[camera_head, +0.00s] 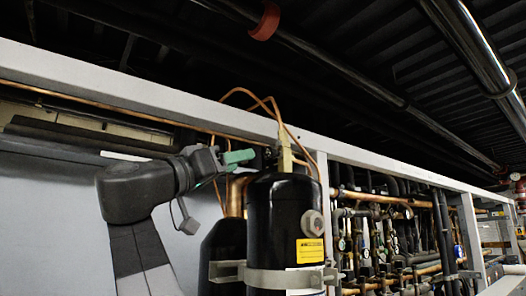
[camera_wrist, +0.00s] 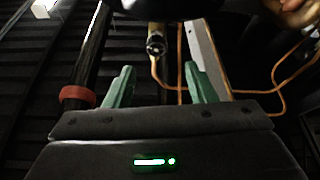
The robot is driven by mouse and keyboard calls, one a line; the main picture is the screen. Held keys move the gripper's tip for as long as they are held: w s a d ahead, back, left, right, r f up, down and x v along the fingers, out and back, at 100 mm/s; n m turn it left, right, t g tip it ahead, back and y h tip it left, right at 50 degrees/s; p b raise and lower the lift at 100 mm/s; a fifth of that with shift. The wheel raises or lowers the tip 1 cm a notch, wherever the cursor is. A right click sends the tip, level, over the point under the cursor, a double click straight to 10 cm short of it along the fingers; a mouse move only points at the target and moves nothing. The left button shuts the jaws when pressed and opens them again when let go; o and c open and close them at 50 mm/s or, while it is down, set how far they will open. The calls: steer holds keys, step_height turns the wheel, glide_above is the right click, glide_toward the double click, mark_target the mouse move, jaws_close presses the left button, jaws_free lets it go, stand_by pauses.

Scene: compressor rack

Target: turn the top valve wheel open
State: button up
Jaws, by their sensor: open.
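My gripper (camera_head: 240,157) has green fingers and is held level beside the top of a black cylinder (camera_head: 285,215), on its left. In the wrist view the two fingers (camera_wrist: 158,75) stand apart with nothing between them. A brass valve fitting (camera_head: 285,150) rises from the cylinder's top, to the right of the fingers. A brass fitting with a round dark end (camera_wrist: 156,44) shows beyond the fingers in the wrist view; it appears to be the same valve. I cannot make out a clear wheel on it. The fingers do not visibly touch it.
Thin copper pipes (camera_head: 262,101) loop above the cylinder. A pale frame beam (camera_head: 130,92) runs behind the arm. A red band (camera_head: 265,21) sits on an overhead dark pipe. A second dark cylinder (camera_head: 222,255) stands left. Dense pipework (camera_head: 385,235) fills the right.

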mark_target(267, 153)
steer(key=p+x, duration=0.1)
steer(key=x, duration=0.3)
steer(key=p+x, duration=0.1)
steer(key=x, duration=0.2)
steer(key=shift+s+d+r, duration=0.1)
steer(key=shift+d+r, duration=0.2)
steer(key=shift+d, duration=0.1)
steer(key=shift+w+d+r, duration=0.1)
steer(key=shift+w+d, duration=0.2)
steer(key=shift+w, duration=0.05)
steer(key=c, duration=1)
steer(key=shift+o, duration=0.2)
